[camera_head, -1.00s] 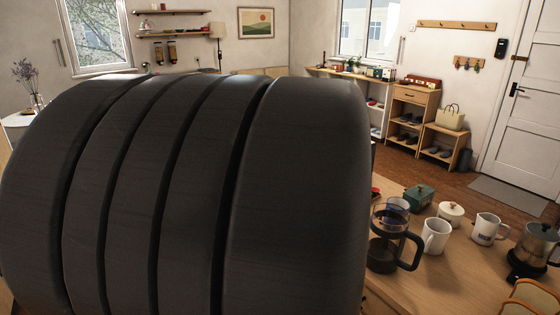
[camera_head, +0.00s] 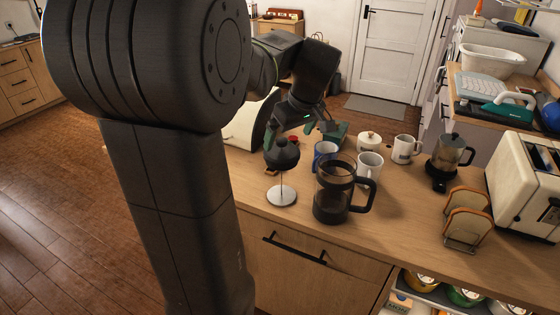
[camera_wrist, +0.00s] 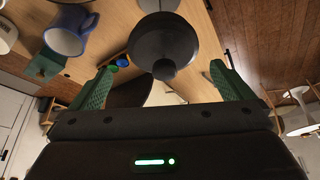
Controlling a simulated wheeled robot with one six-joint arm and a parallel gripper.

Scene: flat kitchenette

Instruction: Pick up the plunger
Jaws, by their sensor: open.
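The plunger (camera_head: 282,154) has a dark domed lid, a thin rod and a pale disc at its foot. It stands upright on the wooden counter, left of the glass coffee press (camera_head: 333,190) with its black handle. In the wrist view the plunger's dark round lid and knob (camera_wrist: 163,45) show just ahead of the jaws. My gripper (camera_head: 298,128) is close above and behind the lid in the head view. In the wrist view my gripper (camera_wrist: 162,75) has its green fingers spread wide, one to each side of the knob. Nothing is held between them.
A blue mug (camera_head: 325,152) and a white mug (camera_head: 369,168) stand close behind the press. A patterned mug (camera_head: 405,149), a moka pot (camera_head: 447,165), a toast rack (camera_head: 468,218) and a toaster (camera_head: 525,180) are farther right. Bare counter (camera_head: 410,230) lies in front.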

